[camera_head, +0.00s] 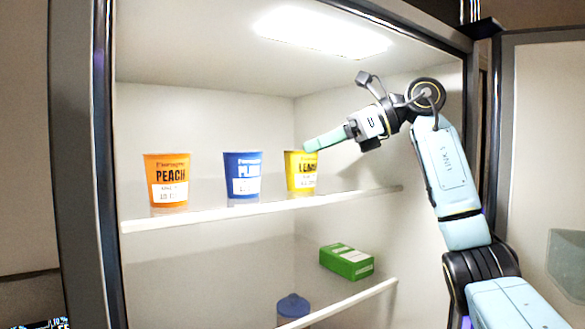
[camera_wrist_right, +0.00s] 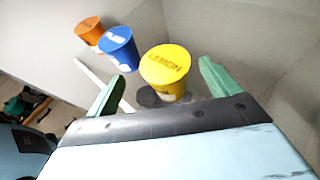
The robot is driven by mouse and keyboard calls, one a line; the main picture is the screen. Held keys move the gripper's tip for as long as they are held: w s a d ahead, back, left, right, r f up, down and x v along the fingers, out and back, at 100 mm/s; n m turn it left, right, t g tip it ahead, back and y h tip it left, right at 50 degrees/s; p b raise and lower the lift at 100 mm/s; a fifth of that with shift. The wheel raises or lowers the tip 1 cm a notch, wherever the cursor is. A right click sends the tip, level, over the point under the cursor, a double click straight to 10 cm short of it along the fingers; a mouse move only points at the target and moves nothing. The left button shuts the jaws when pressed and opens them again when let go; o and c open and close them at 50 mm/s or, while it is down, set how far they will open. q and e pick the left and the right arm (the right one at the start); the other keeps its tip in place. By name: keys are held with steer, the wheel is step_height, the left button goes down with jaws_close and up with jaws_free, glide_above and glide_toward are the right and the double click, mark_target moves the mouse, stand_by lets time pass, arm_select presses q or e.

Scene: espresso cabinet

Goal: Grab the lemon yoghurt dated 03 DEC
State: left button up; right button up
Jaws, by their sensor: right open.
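A yellow cup labelled LEMON (camera_head: 298,170) stands upright on the upper shelf (camera_head: 250,207), the rightmost of three cups. Its date is too small to read. My right gripper (camera_head: 309,146) is beside it at the upper right, its fingertip overlapping the cup's rim in the head view. In the right wrist view the lemon cup (camera_wrist_right: 167,70) lies ahead between the two green fingers of the open right gripper (camera_wrist_right: 162,85), with space on both sides. The jaws hold nothing. My left gripper is not in view.
An orange PEACH cup (camera_head: 167,178) and a blue PLAIN or similar cup (camera_head: 243,174) stand to the left on the same shelf. Below are a green box (camera_head: 346,262) and a blue lidded container (camera_head: 292,307). The cabinet's right wall is close to my right arm.

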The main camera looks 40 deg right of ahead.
mark_target(292, 157)
steer(key=x, duration=0.3)
steer(key=p+x, duration=0.1)
steer(key=x, duration=0.2)
steer(key=shift+w+d+f, duration=0.1)
steer(key=shift+w+f, duration=0.25)
steer(key=shift+w, duration=0.1)
steer(key=c, duration=0.9)
steer(key=shift+s, duration=0.1)
steer(key=shift+c, duration=1.2)
steer(key=shift+r, duration=0.15)
